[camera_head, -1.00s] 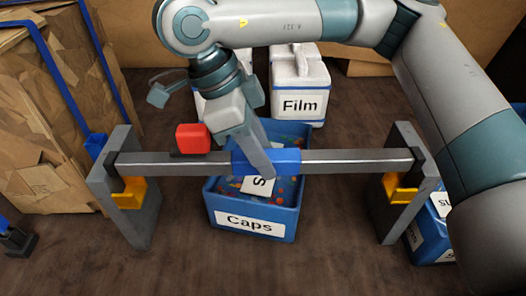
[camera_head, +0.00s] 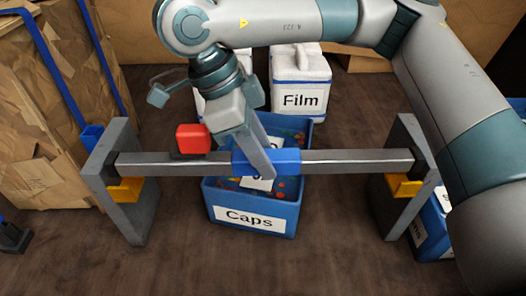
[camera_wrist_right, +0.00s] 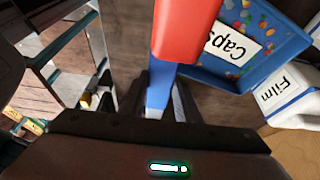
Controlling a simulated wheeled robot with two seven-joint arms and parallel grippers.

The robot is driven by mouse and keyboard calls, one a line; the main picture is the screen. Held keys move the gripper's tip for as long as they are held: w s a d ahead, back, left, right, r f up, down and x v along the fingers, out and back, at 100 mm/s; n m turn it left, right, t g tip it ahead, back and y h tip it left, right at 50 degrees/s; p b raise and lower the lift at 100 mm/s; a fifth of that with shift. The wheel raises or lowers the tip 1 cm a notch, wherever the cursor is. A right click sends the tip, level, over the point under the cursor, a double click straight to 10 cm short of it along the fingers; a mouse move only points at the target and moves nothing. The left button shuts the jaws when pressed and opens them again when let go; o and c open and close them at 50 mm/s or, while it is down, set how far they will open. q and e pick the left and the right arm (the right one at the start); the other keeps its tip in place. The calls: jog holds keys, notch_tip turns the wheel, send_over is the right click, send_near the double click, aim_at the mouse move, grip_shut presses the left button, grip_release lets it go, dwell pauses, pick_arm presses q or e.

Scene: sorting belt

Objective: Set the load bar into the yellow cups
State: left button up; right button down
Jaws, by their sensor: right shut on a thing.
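The load bar is a long grey beam (camera_head: 345,161) with a blue middle grip (camera_head: 281,160) and a red block (camera_head: 193,138) left of the middle. My right gripper (camera_head: 262,165) is shut on the blue grip and holds the bar roughly level. A yellow cup (camera_head: 124,191) sits on the left grey stand (camera_head: 132,222), and another yellow cup (camera_head: 404,187) on the right stand (camera_head: 393,215). The bar's ends show just above the cups; contact cannot be told. In the right wrist view, the blue grip (camera_wrist_right: 158,90) and red block (camera_wrist_right: 186,30) show near the jaws. My left gripper is out of view.
A blue bin marked Caps (camera_head: 293,222), with colourful bits inside, stands behind and below the bar. A white jug marked Film (camera_head: 300,72) is at the back. Another blue bin (camera_head: 428,240) is beside the right stand. The front floor is clear.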

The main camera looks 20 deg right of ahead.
jog(key=shift+b, duration=0.55)
dwell(0.9)
jog(key=shift+f+b, duration=2.2)
jog(key=shift+f, duration=0.05)
jog(key=c, duration=1.3)
grip_release()
jog(key=shift+o, duration=0.2)
jog(key=shift+s, duration=0.1)
jog(key=shift+f, duration=0.1)
